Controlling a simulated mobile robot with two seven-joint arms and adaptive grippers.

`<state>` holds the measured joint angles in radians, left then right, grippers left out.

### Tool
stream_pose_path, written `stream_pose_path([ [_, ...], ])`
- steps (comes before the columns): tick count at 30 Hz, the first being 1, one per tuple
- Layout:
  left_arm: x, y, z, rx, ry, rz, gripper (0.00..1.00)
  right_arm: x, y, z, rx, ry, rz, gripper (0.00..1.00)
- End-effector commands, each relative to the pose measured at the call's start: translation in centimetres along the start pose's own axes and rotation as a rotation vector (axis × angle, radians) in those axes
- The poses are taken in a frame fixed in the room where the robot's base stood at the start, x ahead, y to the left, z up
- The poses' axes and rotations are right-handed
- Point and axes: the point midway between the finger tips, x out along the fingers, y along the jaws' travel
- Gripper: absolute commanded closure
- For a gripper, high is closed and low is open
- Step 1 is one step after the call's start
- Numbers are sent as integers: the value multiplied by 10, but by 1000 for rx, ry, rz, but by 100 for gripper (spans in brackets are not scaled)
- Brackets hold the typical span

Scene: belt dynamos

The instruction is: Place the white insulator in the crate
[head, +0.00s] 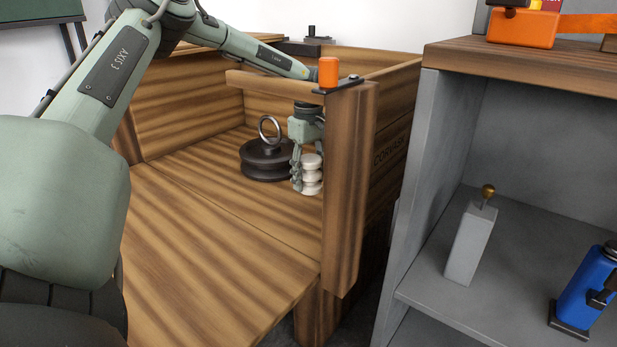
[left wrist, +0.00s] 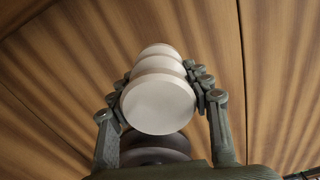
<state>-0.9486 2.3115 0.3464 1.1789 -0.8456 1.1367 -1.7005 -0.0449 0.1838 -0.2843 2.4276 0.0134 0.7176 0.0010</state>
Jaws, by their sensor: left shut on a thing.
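The white insulator (head: 312,175) is a stack of ribbed discs, upright inside the wooden crate (head: 210,225), low over its floor. I cannot tell whether its base touches the floor. My left gripper (head: 308,172) is shut on it, with the fingers on either side. In the left wrist view the insulator (left wrist: 158,105) shows its round end between the fingers of my left gripper (left wrist: 160,85). My right gripper is not in view.
A dark grooved weight with a metal ring (head: 266,160) stands in the crate, just left of the insulator. A wooden corner post (head: 345,190) rises right of my gripper. A grey shelf (head: 440,270) holds a grey block (head: 470,243) and a blue device (head: 588,290). The crate's front floor is clear.

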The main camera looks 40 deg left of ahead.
Motion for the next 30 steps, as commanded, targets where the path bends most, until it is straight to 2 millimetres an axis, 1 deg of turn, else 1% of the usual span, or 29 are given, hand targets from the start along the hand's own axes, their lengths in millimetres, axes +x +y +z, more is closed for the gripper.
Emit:
stream_pose_path([
  [4,-1,1,0,0,0,2,93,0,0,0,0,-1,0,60],
  [15,10,1,0,0,0,1,93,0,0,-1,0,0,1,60],
  [18,10,1,0,0,0,2,93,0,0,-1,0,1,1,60],
  [19,11,0,0,0,0,0,49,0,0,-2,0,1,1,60],
  [23,11,0,0,0,0,0,33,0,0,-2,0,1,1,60],
  [24,11,0,0,0,0,0,30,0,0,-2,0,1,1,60],
  [30,11,0,0,0,0,0,30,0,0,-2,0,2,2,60],
])
